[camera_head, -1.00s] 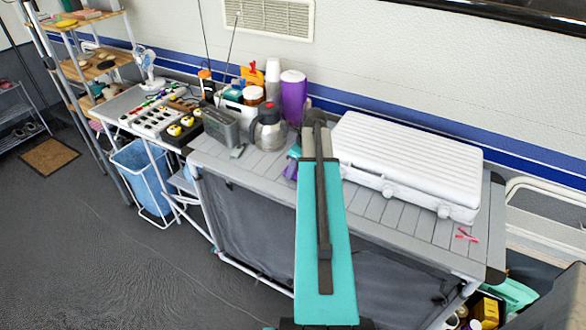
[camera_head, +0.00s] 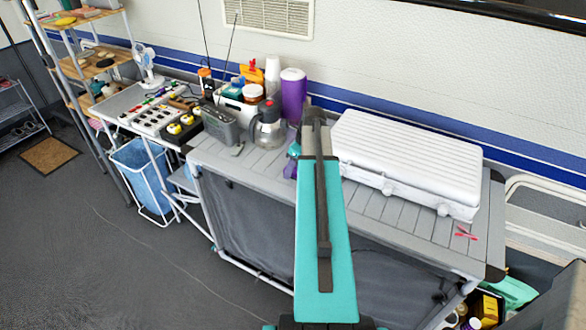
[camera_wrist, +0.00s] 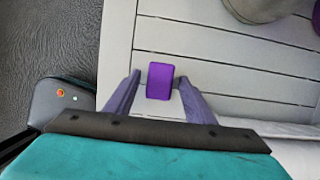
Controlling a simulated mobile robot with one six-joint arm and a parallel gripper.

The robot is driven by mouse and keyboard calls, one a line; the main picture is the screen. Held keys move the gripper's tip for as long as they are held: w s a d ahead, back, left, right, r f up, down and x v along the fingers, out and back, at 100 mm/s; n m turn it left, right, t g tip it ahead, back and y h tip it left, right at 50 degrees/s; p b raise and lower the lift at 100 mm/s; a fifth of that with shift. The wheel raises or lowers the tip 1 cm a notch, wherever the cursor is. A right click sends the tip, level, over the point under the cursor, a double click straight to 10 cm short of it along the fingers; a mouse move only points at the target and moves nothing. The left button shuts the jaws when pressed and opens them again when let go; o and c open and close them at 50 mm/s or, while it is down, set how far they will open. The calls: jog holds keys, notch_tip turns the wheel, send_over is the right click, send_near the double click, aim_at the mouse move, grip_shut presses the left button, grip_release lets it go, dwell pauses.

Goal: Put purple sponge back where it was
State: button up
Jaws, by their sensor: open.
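The purple sponge (camera_wrist: 160,81) lies flat on the light grey slatted tabletop (camera_wrist: 225,55) in the wrist view. My gripper (camera_wrist: 159,80) is open, with one finger on each side of the sponge and a gap beside it. I cannot tell how far the fingertips are above the slats. In the head view my teal arm hides most of the gripper, and a small purple patch shows at its left, over the tabletop (camera_head: 240,160). I cannot tell if that patch is sponge or finger.
A metal jug (camera_head: 268,128) and grey radio (camera_head: 221,124) stand left of my gripper, with a purple canister (camera_head: 293,95) behind. A white closed case (camera_head: 405,155) fills the table's right rear. Small pink tongs (camera_head: 466,233) lie at the right end.

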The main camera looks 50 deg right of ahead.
jog(key=b+v, duration=0.2)
jog(key=v, duration=1)
dwell(0.3)
jog(key=shift+f, duration=0.1)
dwell(0.6)
